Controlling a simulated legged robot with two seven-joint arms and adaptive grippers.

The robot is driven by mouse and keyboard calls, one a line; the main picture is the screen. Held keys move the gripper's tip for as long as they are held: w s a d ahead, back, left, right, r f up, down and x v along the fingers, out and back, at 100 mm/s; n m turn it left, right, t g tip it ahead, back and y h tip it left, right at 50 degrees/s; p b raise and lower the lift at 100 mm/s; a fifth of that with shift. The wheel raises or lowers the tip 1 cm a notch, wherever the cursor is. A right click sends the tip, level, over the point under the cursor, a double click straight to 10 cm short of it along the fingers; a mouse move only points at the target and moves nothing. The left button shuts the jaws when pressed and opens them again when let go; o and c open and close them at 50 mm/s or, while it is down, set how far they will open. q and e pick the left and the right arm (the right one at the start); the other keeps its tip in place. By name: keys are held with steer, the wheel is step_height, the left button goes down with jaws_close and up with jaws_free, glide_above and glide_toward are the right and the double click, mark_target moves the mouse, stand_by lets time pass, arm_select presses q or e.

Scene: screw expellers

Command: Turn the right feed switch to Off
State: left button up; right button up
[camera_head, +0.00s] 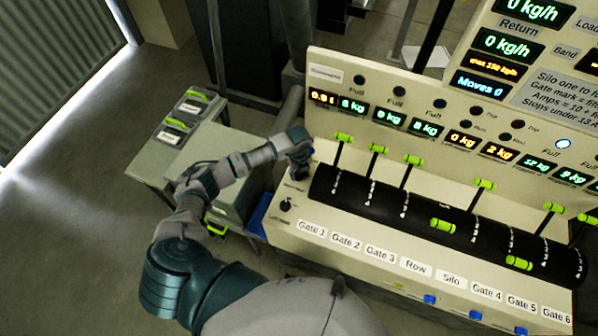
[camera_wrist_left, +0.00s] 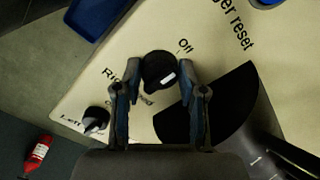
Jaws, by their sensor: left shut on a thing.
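The right feed switch is a round black knob (camera_wrist_left: 158,66) on the cream panel, between the fingertips of my left gripper (camera_wrist_left: 160,80) in the left wrist view. The fingers are shut on it, one on each side. A white mark shows on the knob's lower right. The "Off" label lies up and to the right of it; the partly covered "Right" label lies to its left. In the head view my left gripper (camera_head: 300,165) is at the panel's left end and hides the knob. My right gripper is not in view.
The left feed switch (camera_head: 286,205) is close by, and it also shows in the left wrist view (camera_wrist_left: 95,120). A black roller (camera_head: 345,195) with green-handled levers runs along the panel. A side table (camera_head: 150,160) holds grey boxes. A red bottle (camera_wrist_left: 38,153) lies below.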

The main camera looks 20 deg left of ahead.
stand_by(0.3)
arm_select(q)
steer(key=o, duration=1.1)
steer(key=shift+o, duration=0.2)
step_height(320, 180, up, 12)
steer(key=shift+w+f, duration=0.1)
